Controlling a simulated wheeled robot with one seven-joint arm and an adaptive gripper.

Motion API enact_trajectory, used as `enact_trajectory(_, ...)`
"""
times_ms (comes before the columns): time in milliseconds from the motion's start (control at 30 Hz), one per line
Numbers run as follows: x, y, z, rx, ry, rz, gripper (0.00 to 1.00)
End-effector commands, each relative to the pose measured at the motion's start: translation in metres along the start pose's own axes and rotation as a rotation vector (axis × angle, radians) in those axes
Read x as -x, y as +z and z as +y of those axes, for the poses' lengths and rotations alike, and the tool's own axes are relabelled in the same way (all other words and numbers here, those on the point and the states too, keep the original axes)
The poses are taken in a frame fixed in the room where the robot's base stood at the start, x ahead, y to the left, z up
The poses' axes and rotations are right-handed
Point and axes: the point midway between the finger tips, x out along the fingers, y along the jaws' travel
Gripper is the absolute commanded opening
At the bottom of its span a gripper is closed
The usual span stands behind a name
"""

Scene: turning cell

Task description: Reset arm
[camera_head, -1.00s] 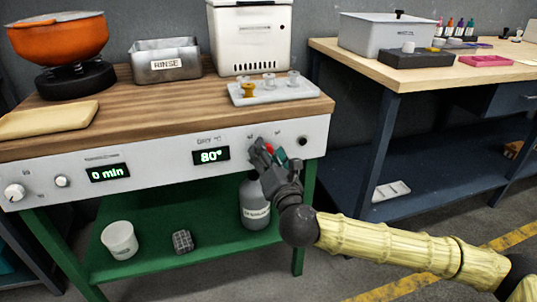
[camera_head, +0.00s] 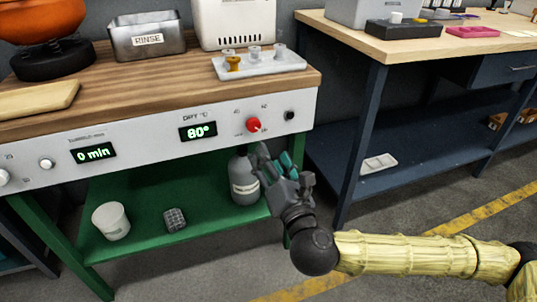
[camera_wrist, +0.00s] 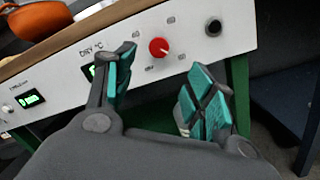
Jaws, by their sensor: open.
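My gripper (camera_head: 272,165) is open and empty, just below and in front of the panel edge in the head view. In the wrist view its two teal-padded fingers (camera_wrist: 160,95) stand apart with nothing between them. The red knob (camera_head: 253,125) on the white control panel (camera_head: 150,140) is fully clear of the fingers. The knob also shows beyond the fingers in the wrist view (camera_wrist: 159,47). The panel display under the "DRY °C" label reads 80° (camera_head: 198,131). The other display reads 0 min (camera_head: 96,153).
A grey bottle (camera_head: 243,183), a white cup (camera_head: 111,220) and a small dark grid block (camera_head: 175,219) stand on the green lower shelf. A tray with small cups (camera_head: 262,66) lies on the wooden top. A blue workbench (camera_head: 365,120) stands to the right; the floor before it is open.

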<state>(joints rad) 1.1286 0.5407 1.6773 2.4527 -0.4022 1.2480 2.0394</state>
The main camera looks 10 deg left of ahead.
Motion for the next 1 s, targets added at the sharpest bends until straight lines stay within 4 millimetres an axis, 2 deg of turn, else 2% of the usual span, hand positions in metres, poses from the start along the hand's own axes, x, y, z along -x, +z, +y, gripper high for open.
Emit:
enact_trajectory(433,0.001,-0.001,0.000,0.003,0.001,0.002,0.55)
enact_trajectory(567,0.004,-0.019,0.006,0.052,0.017,0.041,0.55)
enact_trajectory(667,0.011,-0.052,0.015,0.149,0.052,0.111,0.55)
enact_trajectory(767,0.025,-0.098,0.023,0.290,0.107,0.210,0.55)
enact_trajectory(867,0.047,-0.148,0.027,0.455,0.180,0.315,0.55)
enact_trajectory(1000,0.087,-0.216,0.022,0.701,0.304,0.463,0.55)
